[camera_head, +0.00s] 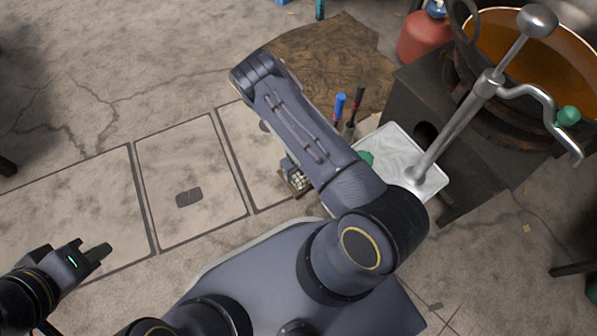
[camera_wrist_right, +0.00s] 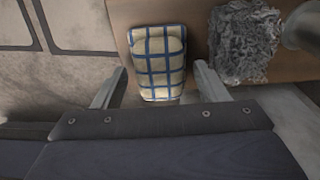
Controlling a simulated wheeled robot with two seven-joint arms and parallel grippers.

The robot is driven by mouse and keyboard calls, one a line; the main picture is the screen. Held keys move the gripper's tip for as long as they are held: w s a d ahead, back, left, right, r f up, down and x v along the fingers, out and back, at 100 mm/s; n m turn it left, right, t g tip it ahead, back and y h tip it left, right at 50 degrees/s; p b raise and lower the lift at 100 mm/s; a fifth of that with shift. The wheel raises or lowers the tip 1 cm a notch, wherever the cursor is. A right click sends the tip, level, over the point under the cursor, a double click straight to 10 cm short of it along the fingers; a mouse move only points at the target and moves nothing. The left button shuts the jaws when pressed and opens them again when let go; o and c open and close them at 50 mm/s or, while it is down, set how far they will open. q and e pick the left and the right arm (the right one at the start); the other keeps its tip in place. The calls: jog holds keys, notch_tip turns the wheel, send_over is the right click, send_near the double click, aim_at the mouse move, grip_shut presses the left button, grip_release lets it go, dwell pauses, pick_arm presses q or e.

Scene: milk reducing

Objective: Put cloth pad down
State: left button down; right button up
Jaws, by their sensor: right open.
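The cloth pad (camera_wrist_right: 157,50), cream with a blue check, lies on a brown wooden surface (camera_wrist_right: 200,14) in the right wrist view. My right gripper (camera_wrist_right: 160,69) is open, with one finger on each side of the pad's near end and a gap on both sides. The pad appears free of the fingers. In the head view a small pale checked piece, likely the pad (camera_head: 298,180), shows beside my right arm, which hides the right gripper. My left gripper (camera_head: 99,253) is at the lower left, away from the pad; its finger gap is unclear.
A grey, shaggy clump (camera_wrist_right: 243,45) lies right of the pad. In the head view, a white tray (camera_head: 398,152) with a metal pump tool (camera_head: 455,125) stands right of my arm, by a dark stove (camera_head: 425,95) with a large pan (camera_head: 545,50). Floor at left is mostly clear.

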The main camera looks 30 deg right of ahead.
jog(key=a+r+n+t+y+p, duration=0.25)
jog(key=r+n, duration=0.45)
jog(key=r, duration=1.4)
jog(key=a+r+n+t+y+p, duration=0.15)
jog(key=a+r+n+y, duration=0.45)
jog(key=r, duration=1.5)
jog(key=s+d+r+n+t+h, duration=0.1)
jog(key=s+d+r+n+h, duration=0.1)
jog(key=s+r+n, duration=0.3)
jog(key=s+d+r+n+t+h, duration=0.1)
jog(key=s+r+n, duration=0.5)
jog(key=s+n, duration=0.6)
jog(key=shift+d+r+n+h+p, duration=0.25)
jog(key=shift+d+n+h+p, duration=0.4)
jog(key=shift+n, duration=1.05)
